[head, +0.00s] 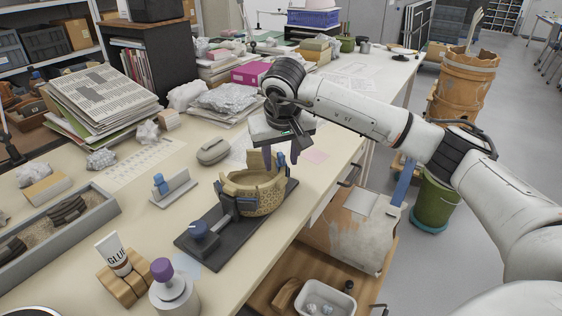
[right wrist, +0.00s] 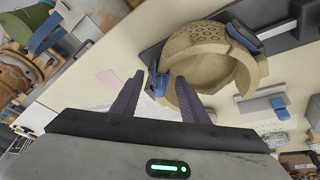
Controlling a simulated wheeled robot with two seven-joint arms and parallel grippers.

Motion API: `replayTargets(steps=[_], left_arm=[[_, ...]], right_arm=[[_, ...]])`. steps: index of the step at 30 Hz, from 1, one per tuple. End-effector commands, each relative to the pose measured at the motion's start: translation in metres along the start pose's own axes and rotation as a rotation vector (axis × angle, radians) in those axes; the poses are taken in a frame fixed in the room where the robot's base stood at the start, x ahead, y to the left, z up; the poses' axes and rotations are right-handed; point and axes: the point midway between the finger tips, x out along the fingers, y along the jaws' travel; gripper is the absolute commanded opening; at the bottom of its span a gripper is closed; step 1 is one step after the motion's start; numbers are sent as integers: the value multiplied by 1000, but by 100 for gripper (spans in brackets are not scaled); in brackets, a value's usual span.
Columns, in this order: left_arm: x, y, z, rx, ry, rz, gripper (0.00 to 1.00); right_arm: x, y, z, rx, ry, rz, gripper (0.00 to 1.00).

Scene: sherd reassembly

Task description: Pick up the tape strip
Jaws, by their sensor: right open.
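A tan, textured bowl pieced from sherds (head: 252,195) stands on a dark stand on the table, with blue pieces on its side. It also shows in the right wrist view (right wrist: 205,55). A small blue strip (head: 281,160), seemingly tape, is at its far right rim; it also shows in the right wrist view (right wrist: 160,86). Another blue piece (head: 159,184) is on a small grey holder (head: 174,192). My right gripper (head: 281,156) is open, with purple fingers around the strip at the rim; I cannot tell whether they touch it. My left gripper is not in view.
A glue tube (head: 114,253) in a wooden block and a purple-capped jar (head: 171,286) stand at the front. A grey tray of sherds (head: 52,236) lies at left. A grey mouse-shaped object (head: 212,152) and paper stacks (head: 98,98) lie behind. The table's edge is close on the right.

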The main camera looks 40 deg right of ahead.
Motion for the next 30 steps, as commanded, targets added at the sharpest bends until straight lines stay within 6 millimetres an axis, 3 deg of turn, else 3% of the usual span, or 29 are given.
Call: replayTargets(steps=[6,12,23,30], left_arm=[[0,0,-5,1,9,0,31],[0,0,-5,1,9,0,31],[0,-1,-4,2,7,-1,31],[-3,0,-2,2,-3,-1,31]], right_arm=[[2,0,0,0,1,-1,41],[2,0,0,0,1,-1,9],[-2,0,-2,0,2,-2,9],[-41,4,-19,1,5,-3,9]])
